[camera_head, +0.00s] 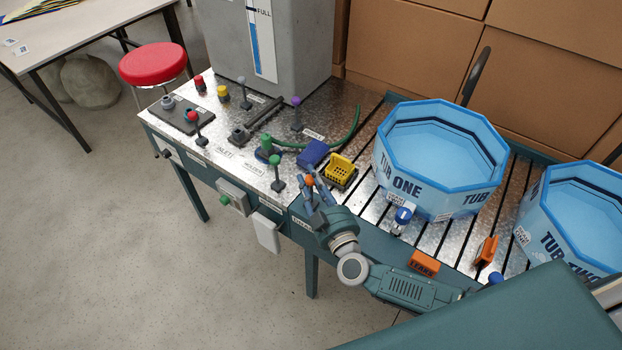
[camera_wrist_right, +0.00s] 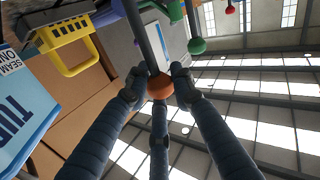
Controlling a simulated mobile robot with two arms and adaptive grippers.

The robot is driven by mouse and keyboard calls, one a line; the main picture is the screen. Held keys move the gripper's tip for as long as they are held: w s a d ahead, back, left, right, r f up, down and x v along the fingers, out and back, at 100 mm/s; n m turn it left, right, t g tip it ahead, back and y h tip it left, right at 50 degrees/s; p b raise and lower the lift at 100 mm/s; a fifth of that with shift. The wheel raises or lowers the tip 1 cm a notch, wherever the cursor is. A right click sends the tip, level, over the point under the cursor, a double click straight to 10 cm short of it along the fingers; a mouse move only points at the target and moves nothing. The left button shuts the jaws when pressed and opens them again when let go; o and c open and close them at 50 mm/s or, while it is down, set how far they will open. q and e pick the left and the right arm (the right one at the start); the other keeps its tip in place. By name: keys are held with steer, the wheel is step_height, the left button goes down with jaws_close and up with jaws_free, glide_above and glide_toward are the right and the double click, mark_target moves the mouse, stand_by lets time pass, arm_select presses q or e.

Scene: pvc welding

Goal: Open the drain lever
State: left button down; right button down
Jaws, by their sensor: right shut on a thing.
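A lever with an orange ball knob (camera_head: 309,181) stands at the front edge of the metal bench; I take it as the drain lever, from a partly hidden label beside it. My right gripper (camera_head: 311,187) has its fingers closed around this knob. In the right wrist view the orange knob (camera_wrist_right: 160,88) sits between the fingertips of my right gripper (camera_wrist_right: 158,82), with the lever's dark rod running up from it. The lever's base is mostly hidden behind the gripper in the head view. My left gripper is not in view.
Tub one (camera_head: 400,165) stands to the right on slats, with tub two (camera_head: 560,240) farther right.

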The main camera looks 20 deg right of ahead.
steer(key=shift+s+a+f+n+t, duration=0.1)
steer(key=shift+s+a+n+t, duration=0.3)
steer(key=shift+a+n, duration=0.15)
steer(key=s+a+f+n+t+y+b, duration=0.3)
steer(key=a+n+y+b, duration=0.1)
steer(key=n+b, duration=0.4)
steer(key=shift+s+a+n+t, duration=0.25)
steer(key=shift+s+n+t, duration=0.05)
steer(key=shift+n, duration=0.45)
steer(key=c, duration=1.5)
jaws_free()
